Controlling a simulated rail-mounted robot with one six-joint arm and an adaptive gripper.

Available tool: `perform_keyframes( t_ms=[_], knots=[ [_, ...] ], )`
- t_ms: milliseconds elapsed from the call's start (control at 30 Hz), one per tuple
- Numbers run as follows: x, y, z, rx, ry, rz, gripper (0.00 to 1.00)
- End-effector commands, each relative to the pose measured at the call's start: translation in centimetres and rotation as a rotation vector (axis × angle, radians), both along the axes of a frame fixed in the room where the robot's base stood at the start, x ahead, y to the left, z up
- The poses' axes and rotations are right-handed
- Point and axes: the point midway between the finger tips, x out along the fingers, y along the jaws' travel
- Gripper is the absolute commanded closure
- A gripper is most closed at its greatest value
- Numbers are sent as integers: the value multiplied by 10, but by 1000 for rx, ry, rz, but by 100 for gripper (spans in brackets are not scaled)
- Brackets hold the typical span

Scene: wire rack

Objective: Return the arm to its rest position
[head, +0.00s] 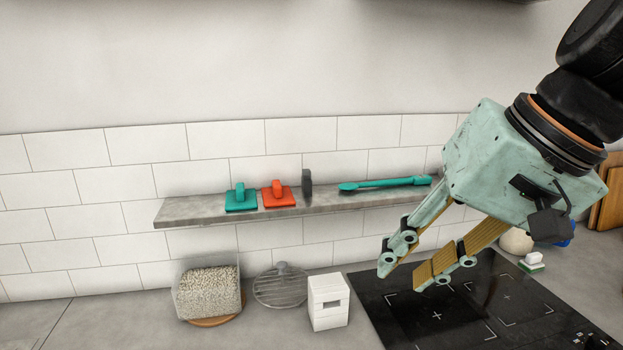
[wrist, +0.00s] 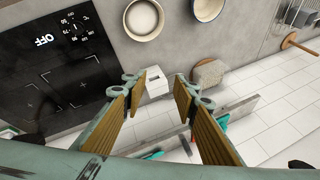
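My gripper (head: 405,272) is at the right in the head view, pointing down and left. Its two fingers with ribbed yellow pads are apart, with nothing between them. It hangs in front of the right end of the wall shelf, above the left part of the black cooktop (head: 405,315). In the wrist view my gripper (wrist: 165,88) also shows spread fingers and an empty gap. The white box (wrist: 157,83) appears beyond that gap, well apart from the fingers.
A grey wall shelf (head: 185,211) carries a teal handled block (head: 240,200), a red one (head: 278,195), a dark upright disc (head: 307,183) and a long teal utensil (head: 390,183). On the counter stand a jar of pale grains (head: 208,291), a wire rack (head: 281,286) and the white box (head: 328,301).

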Motion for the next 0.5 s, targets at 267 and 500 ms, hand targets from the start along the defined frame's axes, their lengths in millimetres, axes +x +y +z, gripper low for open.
perform_keyframes(
  t_ms=[267, 500],
  knots=[
    [-64, -19, -23, -151, 28, 48, 73],
    [-109, -45, -39, -284, 36, 73, 73]
  ],
)
